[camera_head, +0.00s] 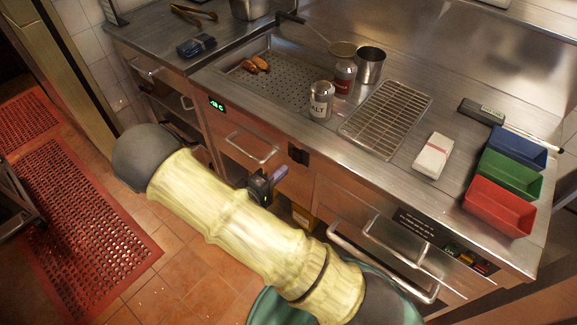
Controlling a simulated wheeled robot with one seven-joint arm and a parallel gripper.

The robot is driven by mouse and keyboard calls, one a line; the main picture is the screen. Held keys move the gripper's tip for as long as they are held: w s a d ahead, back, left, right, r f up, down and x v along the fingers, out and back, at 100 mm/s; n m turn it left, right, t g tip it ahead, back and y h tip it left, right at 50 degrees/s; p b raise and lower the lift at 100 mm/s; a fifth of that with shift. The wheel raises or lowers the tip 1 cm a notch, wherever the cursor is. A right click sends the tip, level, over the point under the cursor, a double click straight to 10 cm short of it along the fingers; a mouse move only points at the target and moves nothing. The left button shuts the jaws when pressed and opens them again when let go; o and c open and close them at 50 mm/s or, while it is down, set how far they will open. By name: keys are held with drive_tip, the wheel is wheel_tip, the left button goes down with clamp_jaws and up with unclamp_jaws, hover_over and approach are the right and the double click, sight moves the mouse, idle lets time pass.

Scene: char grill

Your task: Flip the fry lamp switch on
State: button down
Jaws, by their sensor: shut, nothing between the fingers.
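A small black switch-like box (298,153) is on the front face of the counter, below the salt shaker. Its label and lever position are too small to read, so I cannot tell for certain that it is the fry lamp switch. My gripper (280,174), black with purplish finger parts, shows just past my yellow-sleeved arm. It is shut and empty, below and slightly left of the black box in the picture, and looks apart from it. My arm hides part of the drawers behind it.
The perforated fry pan (285,82), salt shaker (321,101), wire rack (388,118) and red bin (499,206) are on the counter. Drawer handles (252,151) and a long bar handle (380,262) stick out in front. A green display (216,104) is left; coloured buttons (468,259) are lower right.

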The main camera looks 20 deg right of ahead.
drive_tip(key=x, duration=0.3)
drive_tip(key=shift+w+d, duration=0.25)
drive_tip(key=shift+d, duration=0.05)
drive_tip(key=shift+f, duration=0.1)
drive_tip(key=shift+d, duration=0.15)
drive_tip(key=shift+w, duration=0.1)
approach(296, 161)
drive_tip(key=s+a+f, duration=0.3)
drive_tip(key=s+a, duration=0.1)
drive_tip(key=a, duration=0.2)
drive_tip(key=shift+w+d+r, duration=0.1)
drive_tip(key=shift+r, duration=0.05)
